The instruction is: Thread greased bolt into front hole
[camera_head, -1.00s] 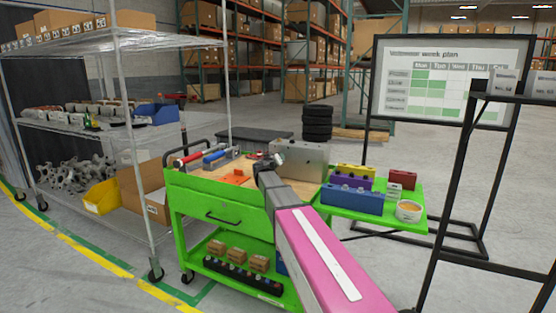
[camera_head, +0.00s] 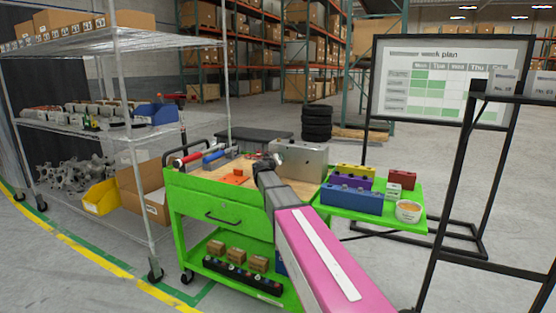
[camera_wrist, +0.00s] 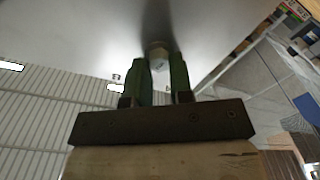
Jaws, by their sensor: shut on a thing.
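The chassis fixture is a grey metal block (camera_head: 306,160) at the back right of the green cart's wooden top. Its smooth face (camera_wrist: 95,35) fills much of the upper wrist view. My gripper (camera_head: 270,160) is beside the left end of the block, small and partly covered by my arm. In the wrist view, the two green fingers of my gripper (camera_wrist: 160,70) are shut on a pale bolt (camera_wrist: 158,57), whose head shows between the fingertips. The bolt is close to the block's face. Its shank, the front hole and any grease are hidden.
Red and blue tools (camera_head: 205,156) and an orange part (camera_head: 236,176) lie on the cart top (camera_head: 300,190). A green side shelf (camera_head: 345,212) holds blue, purple, yellow and red blocks and a white tub (camera_head: 409,211). A wire rack (camera_head: 130,130) stands left.

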